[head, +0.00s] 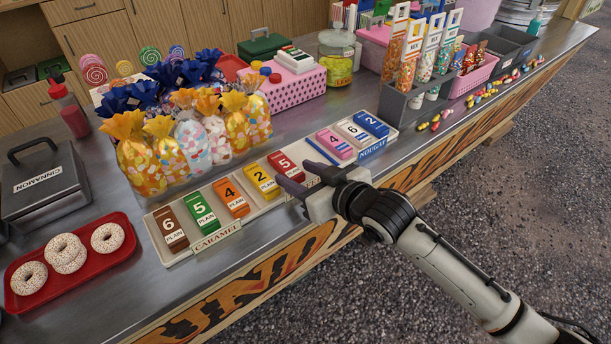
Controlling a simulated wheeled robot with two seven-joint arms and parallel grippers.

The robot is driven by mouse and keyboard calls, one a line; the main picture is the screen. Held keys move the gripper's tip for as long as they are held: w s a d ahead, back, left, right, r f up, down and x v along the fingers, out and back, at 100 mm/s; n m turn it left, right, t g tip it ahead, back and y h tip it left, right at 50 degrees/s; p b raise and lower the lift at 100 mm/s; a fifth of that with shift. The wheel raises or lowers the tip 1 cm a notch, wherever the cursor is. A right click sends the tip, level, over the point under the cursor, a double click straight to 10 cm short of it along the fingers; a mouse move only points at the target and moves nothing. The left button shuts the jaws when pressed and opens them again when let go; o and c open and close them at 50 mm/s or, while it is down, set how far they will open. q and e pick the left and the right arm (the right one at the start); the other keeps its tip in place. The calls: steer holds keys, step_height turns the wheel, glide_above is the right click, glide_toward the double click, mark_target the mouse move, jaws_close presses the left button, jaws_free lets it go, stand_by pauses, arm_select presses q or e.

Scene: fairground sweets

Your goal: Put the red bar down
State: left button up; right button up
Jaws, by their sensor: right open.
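The red bar (282,161), marked 5, is in the long pale tray (174,256) on the counter, at the right end of a row of bars. My right gripper (300,166) is open at the red bar's right side, its fingers pointing left toward the bar. The dark fingers hide part of the tray and the label there. I cannot tell whether a finger touches the bar. My left gripper is not in view.
Left of the red bar are yellow (262,180), orange (231,198), green (200,212) and brown bars (170,229). Pink (335,144), white (352,132) and blue bars (371,124) are to the right. Sweet bags (194,143) crowd behind. A red doughnut tray (112,261) is left.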

steer(key=v, duration=1.2)
steer(key=s+d+f+m+h, duration=0.1)
steer(key=s+d+f, duration=0.2)
steer(key=s+f, duration=0.3)
steer(key=s+d+f+m+g+h, duration=0.1)
steer(key=s+d+f, duration=0.3)
steer(key=f, duration=0.9)
steer(key=s+d+f+m+g+h, duration=0.1)
steer(key=s+d+f+m+h, duration=0.2)
steer(key=s+f, duration=0.6)
steer(key=shift+s+d+f, duration=0.25)
steer(key=shift+s+f, duration=0.05)
steer(key=shift+s, duration=0.15)
steer(key=shift+c, duration=0.4)
